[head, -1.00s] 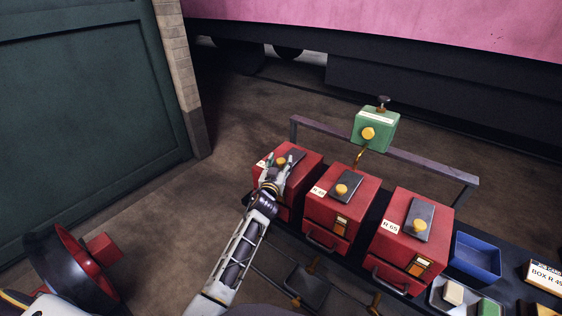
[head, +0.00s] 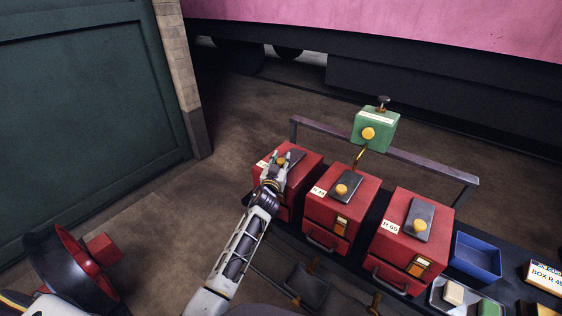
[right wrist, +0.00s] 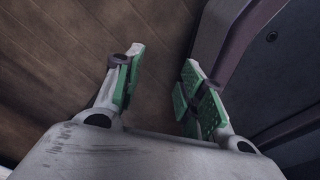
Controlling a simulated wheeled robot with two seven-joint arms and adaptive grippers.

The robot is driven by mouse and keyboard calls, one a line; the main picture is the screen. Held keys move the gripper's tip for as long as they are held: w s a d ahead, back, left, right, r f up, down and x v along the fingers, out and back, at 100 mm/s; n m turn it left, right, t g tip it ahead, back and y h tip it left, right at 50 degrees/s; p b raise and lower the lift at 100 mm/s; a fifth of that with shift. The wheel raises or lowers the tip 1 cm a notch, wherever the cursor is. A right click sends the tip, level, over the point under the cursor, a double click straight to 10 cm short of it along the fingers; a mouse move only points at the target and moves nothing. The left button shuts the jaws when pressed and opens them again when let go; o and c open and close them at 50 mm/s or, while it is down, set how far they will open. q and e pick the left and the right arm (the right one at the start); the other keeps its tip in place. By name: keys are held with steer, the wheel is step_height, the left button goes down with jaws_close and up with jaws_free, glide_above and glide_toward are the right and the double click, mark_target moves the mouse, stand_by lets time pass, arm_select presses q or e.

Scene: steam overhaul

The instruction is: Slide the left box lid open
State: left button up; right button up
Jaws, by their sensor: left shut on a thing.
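The left red box (head: 310,165) is the leftmost of three red boxes, with a dark sliding lid (head: 297,157) on its top. A yellow knob (head: 280,161) on that lid shows between my fingers. My left gripper (head: 282,160) reaches over the box from the front and is shut on this knob. The gripper and wrist hide part of the lid and the box's front. My right gripper (right wrist: 155,85) shows in the right wrist view, with its green-padded fingers apart and nothing between them.
The middle red box (head: 365,190) and right red box (head: 437,225) stand beside it, each with a knobbed dark lid. A rail (head: 425,166) runs behind, with a green box (head: 376,132) at it. A blue tray (head: 477,258) lies at right.

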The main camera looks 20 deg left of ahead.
arm_select(q)
jaws_close()
steer(key=shift+s+a, duration=0.15)
steer(key=shift+s, duration=0.2)
steer(key=s, duration=0.1)
steer(key=s+a+p, duration=0.1)
steer(key=s, duration=0.1)
steer(key=shift+s+a+p, duration=0.15)
steer(key=shift+s+p, duration=0.1)
steer(key=shift+p, duration=0.15)
steer(key=shift+s+a, duration=0.1)
steer(key=shift+s, duration=0.25)
steer(key=shift+s+a+p, duration=0.2)
steer(key=shift+s+p, duration=0.15)
steer(key=shift+s, duration=0.25)
steer(key=shift+s+f, duration=0.15)
steer(key=shift+f, duration=0.05)
arm_select(e)
steer(key=s, duration=0.1)
steer(key=r, duration=0.1)
steer(key=s, duration=0.1)
steer(key=shift+s+a+r, duration=0.15)
steer(key=shift+s+r, duration=0.1)
steer(key=shift+s, duration=0.1)
